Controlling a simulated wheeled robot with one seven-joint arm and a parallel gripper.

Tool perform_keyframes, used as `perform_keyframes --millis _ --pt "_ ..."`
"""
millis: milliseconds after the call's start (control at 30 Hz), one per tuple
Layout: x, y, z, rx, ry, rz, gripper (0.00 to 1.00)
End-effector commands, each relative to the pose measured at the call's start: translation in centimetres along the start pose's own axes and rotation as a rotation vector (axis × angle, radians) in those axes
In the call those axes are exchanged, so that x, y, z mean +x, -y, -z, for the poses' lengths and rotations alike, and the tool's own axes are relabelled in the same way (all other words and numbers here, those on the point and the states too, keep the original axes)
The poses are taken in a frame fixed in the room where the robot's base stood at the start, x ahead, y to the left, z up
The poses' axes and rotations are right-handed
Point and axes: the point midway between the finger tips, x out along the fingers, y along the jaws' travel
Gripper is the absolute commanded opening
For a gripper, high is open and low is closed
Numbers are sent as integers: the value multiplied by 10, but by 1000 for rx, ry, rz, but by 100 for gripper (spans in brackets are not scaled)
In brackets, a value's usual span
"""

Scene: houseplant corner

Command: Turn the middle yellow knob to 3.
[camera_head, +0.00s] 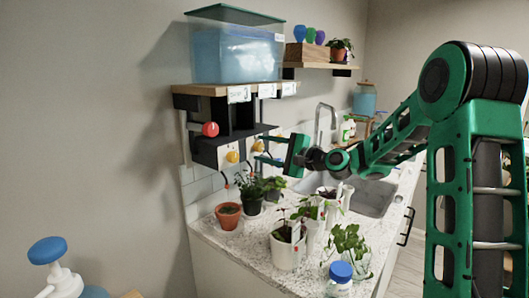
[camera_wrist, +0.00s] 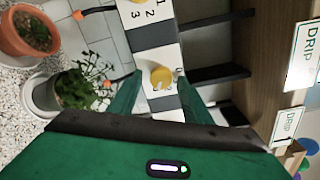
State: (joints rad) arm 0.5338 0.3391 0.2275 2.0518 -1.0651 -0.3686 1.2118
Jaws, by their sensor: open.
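The middle yellow knob (camera_wrist: 160,77) sits on a white plate of the dark panel, with a small dark mark on its face. It also shows in the head view (camera_head: 258,146). My gripper (camera_wrist: 159,84) is open, with one finger on each side of this knob and visible gaps to it. In the head view my gripper (camera_head: 261,149) reaches the panel from the right. The numbers around the middle knob are not legible. Another yellow knob (camera_head: 232,157) is to its left; its plate shows 1, 2 and 3 in the wrist view. Any knob farther right is hidden.
A red knob (camera_head: 210,129) sticks out at the panel's left. A shelf (camera_head: 206,90) with a blue tank (camera_head: 235,57) is above. Potted plants, including a terracotta pot (camera_head: 229,215), stand on the counter (camera_head: 232,243) below. A sink (camera_head: 371,197) lies to the right.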

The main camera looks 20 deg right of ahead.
Motion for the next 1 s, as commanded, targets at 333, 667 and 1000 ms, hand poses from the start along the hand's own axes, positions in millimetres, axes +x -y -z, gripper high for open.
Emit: perform_keyframes --millis 333,667,1000 --pt "-52 0 2 1 -6 1 45" --pt "-98 0 4 0 -6 0 45" --pt "-105 0 4 1 -4 -1 45"
